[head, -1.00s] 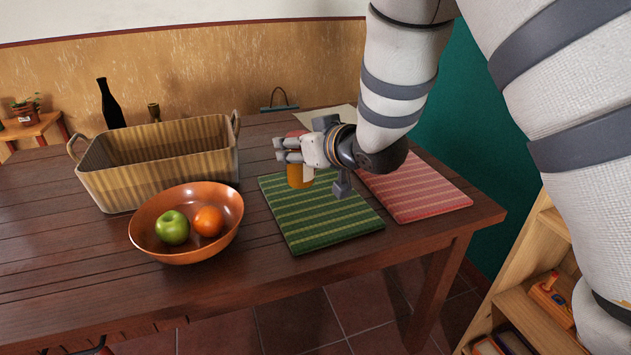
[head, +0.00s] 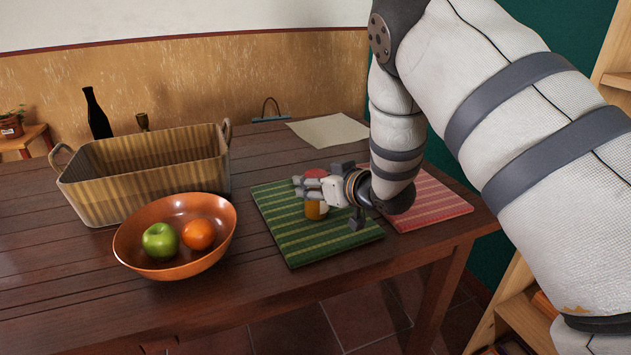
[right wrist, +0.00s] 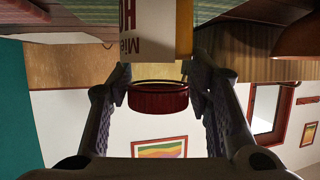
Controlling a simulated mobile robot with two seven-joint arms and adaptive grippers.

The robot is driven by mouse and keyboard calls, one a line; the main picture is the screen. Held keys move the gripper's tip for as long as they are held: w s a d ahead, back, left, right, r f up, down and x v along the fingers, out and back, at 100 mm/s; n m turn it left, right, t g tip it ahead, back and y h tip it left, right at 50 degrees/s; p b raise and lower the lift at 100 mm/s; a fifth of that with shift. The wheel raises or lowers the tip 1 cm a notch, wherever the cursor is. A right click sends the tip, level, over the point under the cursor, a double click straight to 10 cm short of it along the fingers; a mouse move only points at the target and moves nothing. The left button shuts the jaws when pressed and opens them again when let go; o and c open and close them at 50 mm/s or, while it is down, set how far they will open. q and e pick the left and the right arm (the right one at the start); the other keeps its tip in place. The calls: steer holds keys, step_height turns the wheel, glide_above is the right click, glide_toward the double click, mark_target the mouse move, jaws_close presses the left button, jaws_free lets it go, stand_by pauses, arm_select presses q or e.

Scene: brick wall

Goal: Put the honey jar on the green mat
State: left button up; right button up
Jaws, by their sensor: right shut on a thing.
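The honey jar (head: 316,211) has an amber body and a red lid. My right gripper (head: 303,188) is shut on it near the top. The jar is upright over the green striped mat (head: 290,235); I cannot tell whether its base touches the mat. In the right wrist view, which looks upside down, the jar's red lid (right wrist: 159,101) and lettered label (right wrist: 137,30) show between the two fingers (right wrist: 160,75). The gripper hides part of the jar in the head view. My left gripper is not in view.
A red striped mat (head: 428,205) lies right of the green one, partly behind my arm. A copper bowl (head: 165,262) with a green apple and an orange stands to the left. A wicker basket (head: 150,190) is behind it. A paper sheet (head: 328,130) lies at the back.

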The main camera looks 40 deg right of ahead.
steer(key=o, duration=1.5)
steer(key=shift+o, duration=0.2)
arm_select(q)
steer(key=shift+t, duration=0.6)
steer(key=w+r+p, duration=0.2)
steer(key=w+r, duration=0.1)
steer(key=shift+p, duration=0.3)
arm_select(e)
steer(key=v, duration=1.2)
steer(key=shift+r, duration=0.2)
steer(key=shift+f, duration=0.1)
